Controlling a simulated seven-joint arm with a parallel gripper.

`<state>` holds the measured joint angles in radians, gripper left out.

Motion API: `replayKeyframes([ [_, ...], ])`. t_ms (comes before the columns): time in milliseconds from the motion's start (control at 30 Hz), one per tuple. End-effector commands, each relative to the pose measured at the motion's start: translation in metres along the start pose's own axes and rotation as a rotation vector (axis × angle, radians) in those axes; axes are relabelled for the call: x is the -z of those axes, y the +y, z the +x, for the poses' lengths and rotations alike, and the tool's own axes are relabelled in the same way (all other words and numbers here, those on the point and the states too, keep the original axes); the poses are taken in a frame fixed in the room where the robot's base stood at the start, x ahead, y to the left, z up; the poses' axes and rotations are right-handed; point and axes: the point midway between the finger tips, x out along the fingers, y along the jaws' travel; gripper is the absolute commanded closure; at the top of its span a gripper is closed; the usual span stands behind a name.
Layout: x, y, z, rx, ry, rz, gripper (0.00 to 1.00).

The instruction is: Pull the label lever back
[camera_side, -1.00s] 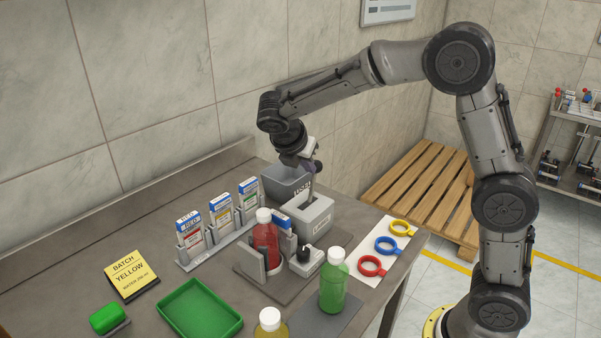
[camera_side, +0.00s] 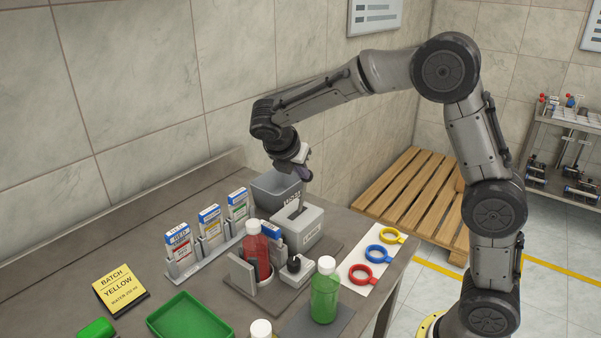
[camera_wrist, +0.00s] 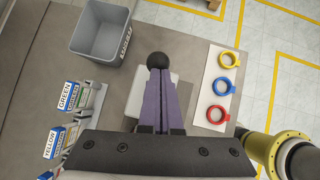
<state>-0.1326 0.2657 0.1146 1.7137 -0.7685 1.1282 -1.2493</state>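The label lever stands in the slot of a light grey box (camera_side: 298,230). Its short stem (camera_side: 297,210) shows in the side view. In the wrist view its round black knob (camera_wrist: 158,60) shows just past my fingertips, and the box (camera_wrist: 133,100) is partly hidden below my fingers. My gripper (camera_side: 303,176) is above the box, at the back of the bench. Its purple fingers (camera_wrist: 160,72) lie close together with no clear gap between them. They look shut with nothing between them. Whether the tips touch the knob is not clear.
A grey bin (camera_side: 275,190) stands directly behind the box. A red bottle (camera_side: 256,250), a black-knobbed unit (camera_side: 294,268) and a green bottle (camera_side: 325,291) stand in front. Label holders (camera_side: 208,238) line the left. Coloured rings (camera_side: 381,251) lie on a white strip at right.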

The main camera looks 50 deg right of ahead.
Motion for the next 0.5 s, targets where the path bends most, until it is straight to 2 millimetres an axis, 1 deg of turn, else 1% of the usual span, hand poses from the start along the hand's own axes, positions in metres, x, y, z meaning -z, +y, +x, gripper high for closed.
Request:
replayKeyframes([
  [300, -0.004, 0.001, -0.059, -0.013, 0.004, 0.002, 1.0],
  [400, -0.004, 0.001, -0.075, -0.014, 0.006, 0.002, 1.0],
  [500, -0.005, 0.001, -0.087, -0.013, 0.005, 0.002, 1.0],
])
